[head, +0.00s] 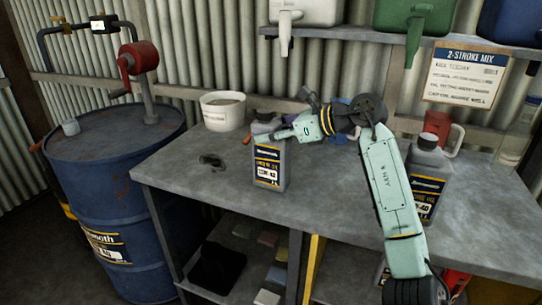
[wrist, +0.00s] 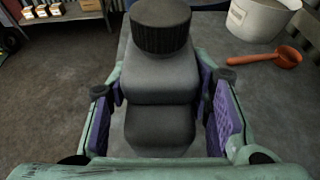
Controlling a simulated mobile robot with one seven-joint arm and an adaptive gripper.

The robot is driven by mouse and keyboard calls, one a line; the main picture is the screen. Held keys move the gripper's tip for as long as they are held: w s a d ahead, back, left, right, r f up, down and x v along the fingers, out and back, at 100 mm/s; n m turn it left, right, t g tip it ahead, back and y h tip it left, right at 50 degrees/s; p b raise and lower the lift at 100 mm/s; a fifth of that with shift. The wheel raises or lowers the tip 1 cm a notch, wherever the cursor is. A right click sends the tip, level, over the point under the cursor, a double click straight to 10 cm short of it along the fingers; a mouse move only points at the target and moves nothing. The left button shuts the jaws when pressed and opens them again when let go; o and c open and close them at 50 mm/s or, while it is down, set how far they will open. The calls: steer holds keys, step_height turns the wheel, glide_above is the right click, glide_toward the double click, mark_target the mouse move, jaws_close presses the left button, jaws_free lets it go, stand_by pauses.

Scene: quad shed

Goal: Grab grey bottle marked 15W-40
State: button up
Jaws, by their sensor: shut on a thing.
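A grey bottle (head: 268,165) with a dark label reading 15W-40 is upright at the front left part of the bench. My gripper (head: 270,130) comes to its upper part from the right and is shut on it. In the wrist view the grey bottle (wrist: 160,85) with its black ribbed cap fills the middle, between the purple pads of my gripper (wrist: 163,95). A second grey bottle (head: 428,172), also labelled as 15W-40, stands at the right of the bench, partly behind my arm. I cannot tell whether the held bottle's base touches the bench.
A white bucket (head: 223,110) stands behind the held bottle, with an orange scoop (wrist: 268,58) beside it. A blue drum (head: 110,190) with a red pump (head: 138,60) stands left of the grey bench (head: 190,165). A red jug (head: 440,128) is at the back right.

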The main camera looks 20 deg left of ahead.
jaws_close()
steer(key=shift+r, duration=0.1)
stand_by(0.4)
steer(key=shift+r, duration=0.15)
